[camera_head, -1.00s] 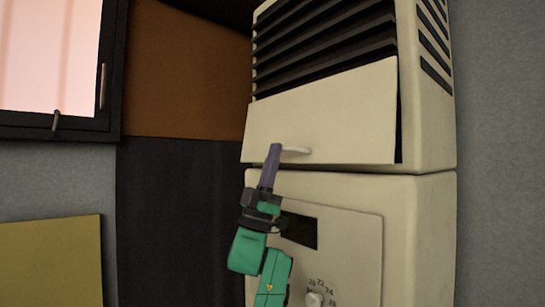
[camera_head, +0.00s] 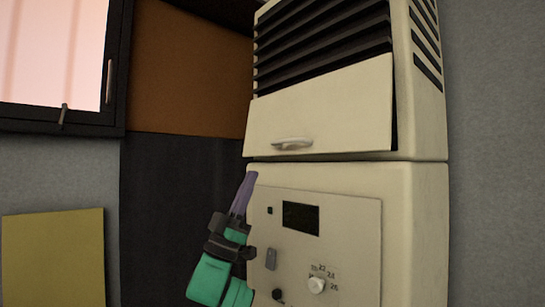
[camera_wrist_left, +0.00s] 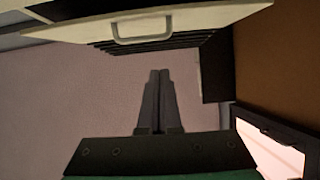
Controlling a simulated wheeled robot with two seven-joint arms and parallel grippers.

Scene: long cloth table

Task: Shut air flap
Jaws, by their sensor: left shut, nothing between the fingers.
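The air flap (camera_head: 330,112) is a cream panel with a small light handle (camera_head: 293,143) on the upper part of a tall cream unit. It covers the lower part of the dark slats, and a dark gap shows along its right edge. In the left wrist view the flap (camera_wrist_left: 190,22) and its handle (camera_wrist_left: 143,27) are at the top. My left gripper (camera_head: 246,180) is shut and empty, below and left of the handle and apart from it. Its closed fingers also show in the left wrist view (camera_wrist_left: 159,78). My right gripper is not in view.
The unit's lower front has a control panel (camera_head: 350,235) with a dark display (camera_head: 300,218) and a knob (camera_head: 317,285). Dark slats (camera_head: 320,50) show above the flap. A window (camera_head: 55,55) and a yellow panel (camera_head: 55,258) are on the left.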

